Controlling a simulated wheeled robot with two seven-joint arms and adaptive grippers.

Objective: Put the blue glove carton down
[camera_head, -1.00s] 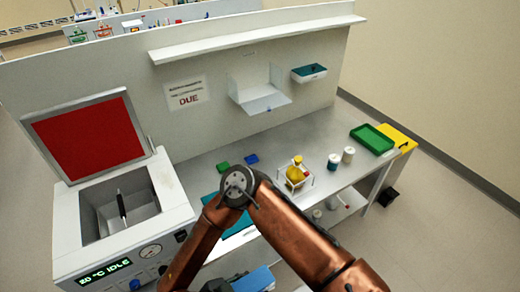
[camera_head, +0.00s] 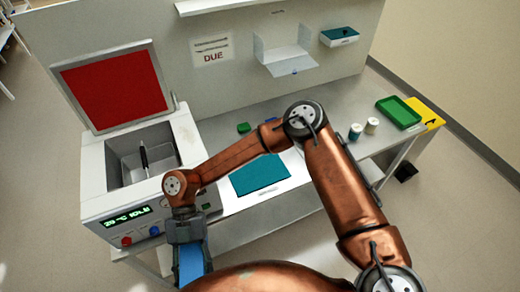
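The blue glove carton (camera_head: 191,264) is low in the head view, left of centre, just below my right gripper (camera_head: 187,244). That arm comes in from the lower right, bends at a high elbow and points its hand downward. The gripper appears shut on the carton; its fingertips are mostly hidden. The carton is in front of the bench, beside the lower right corner of the white heated unit (camera_head: 98,192). Its lower end is cut by my copper arm link, and I cannot tell whether anything supports it. My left gripper is not in view.
The unit's red-lined lid (camera_head: 115,88) stands open, with a dark handle (camera_head: 143,155) in its well. A teal mat (camera_head: 260,176) lies on the bench. A green tray (camera_head: 398,112) and two small jars (camera_head: 355,131) are at the right.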

